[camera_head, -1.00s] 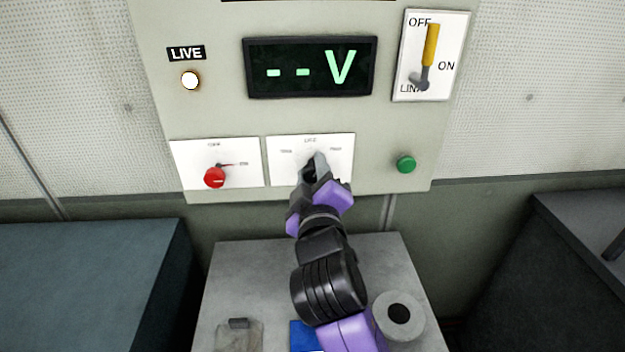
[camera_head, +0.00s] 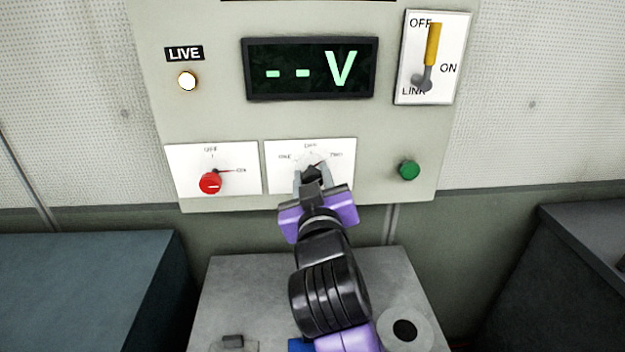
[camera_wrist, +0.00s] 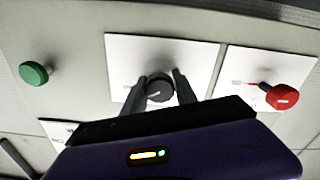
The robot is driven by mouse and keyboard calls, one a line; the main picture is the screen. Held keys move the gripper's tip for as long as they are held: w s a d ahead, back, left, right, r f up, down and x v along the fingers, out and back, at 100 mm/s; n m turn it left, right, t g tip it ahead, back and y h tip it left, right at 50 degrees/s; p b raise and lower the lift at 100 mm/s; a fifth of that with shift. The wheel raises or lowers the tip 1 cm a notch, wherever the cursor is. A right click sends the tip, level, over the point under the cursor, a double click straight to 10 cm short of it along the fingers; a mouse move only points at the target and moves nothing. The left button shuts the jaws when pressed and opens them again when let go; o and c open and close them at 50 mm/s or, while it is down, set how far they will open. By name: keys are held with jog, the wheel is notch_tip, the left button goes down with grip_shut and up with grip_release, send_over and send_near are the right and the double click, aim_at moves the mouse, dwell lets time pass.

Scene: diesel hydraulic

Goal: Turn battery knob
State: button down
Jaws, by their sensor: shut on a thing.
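The battery knob is a dark round knob (camera_wrist: 160,88) on a white plate (camera_head: 345,155) in the lower middle of the panel. The plate carries small lettering, with OFF at the top and a word to each side. My gripper (camera_head: 312,176) is at this plate, and in the head view it hides most of the knob. In the wrist view the two fingers of my gripper (camera_wrist: 163,92) stand on either side of the knob, shut on it. A short pointer mark shows just above the gripper in the head view, leaning to the upper right.
A red knob (camera_head: 209,183) is on the plate to the left, a green button (camera_head: 409,170) to the right. A yellow-handled lever (camera_head: 432,45) is at the upper right. The display (camera_head: 310,68) reads "--V". A grey roll (camera_head: 404,330) lies on the ledge below.

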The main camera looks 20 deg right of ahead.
jog(key=shift+f, duration=0.15)
jog(key=c, duration=1)
grip_release()
jog(key=shift+o, duration=0.2)
jog(key=shift+s, duration=0.1)
jog(key=v, duration=0.7)
jog(key=shift+s+b, duration=0.25)
jog(key=shift+b, duration=0.15)
jog(key=shift+a, duration=0.1)
